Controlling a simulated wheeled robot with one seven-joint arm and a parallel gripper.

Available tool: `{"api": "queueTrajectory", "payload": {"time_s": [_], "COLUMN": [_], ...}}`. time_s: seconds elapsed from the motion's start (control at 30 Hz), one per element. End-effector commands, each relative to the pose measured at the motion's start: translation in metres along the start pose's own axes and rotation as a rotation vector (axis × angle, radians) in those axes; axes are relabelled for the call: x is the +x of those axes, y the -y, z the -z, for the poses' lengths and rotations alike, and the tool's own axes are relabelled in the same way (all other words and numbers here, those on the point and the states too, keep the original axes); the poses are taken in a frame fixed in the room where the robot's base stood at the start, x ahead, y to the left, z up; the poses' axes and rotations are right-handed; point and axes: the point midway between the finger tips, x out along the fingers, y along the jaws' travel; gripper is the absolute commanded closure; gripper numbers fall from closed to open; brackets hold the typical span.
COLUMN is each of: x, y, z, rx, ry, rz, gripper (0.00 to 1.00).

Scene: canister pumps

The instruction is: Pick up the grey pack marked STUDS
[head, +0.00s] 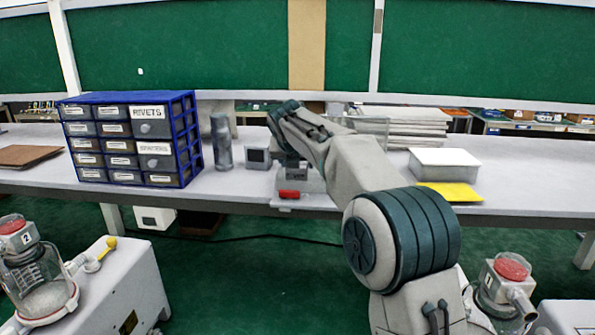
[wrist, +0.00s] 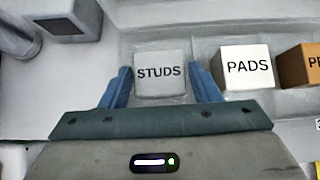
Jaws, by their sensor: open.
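The grey pack marked STUDS (wrist: 160,74) is in the wrist view, in a pale tray or shelf section (wrist: 206,50). My gripper (wrist: 160,88) is open, with one blue finger on the left side of the pack and one on the right. The pack lies between the fingers; I cannot tell whether either finger touches it. In the head view my arm hides the pack and my gripper.
A white pack marked PADS (wrist: 248,67) stands close to the right of the right finger, and a brown pack (wrist: 300,66) is beyond it. In the head view, a blue drawer cabinet (head: 128,97), a grey cylinder (head: 221,142) and a small box with a dark face (head: 258,158) stand left of my arm.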

Motion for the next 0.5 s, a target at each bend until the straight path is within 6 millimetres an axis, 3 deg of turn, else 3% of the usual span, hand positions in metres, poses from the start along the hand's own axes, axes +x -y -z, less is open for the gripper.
{"api": "queueTrajectory", "payload": {"time_s": [0.23, 0.5], "x": [0.036, 0.041], "y": [-0.001, -0.001], "z": [0.000, 0.001], "rx": [0.000, 0.000], "ry": [-0.002, -0.001], "rz": [0.000, -0.001], "gripper": [0.44, 0.46]}}
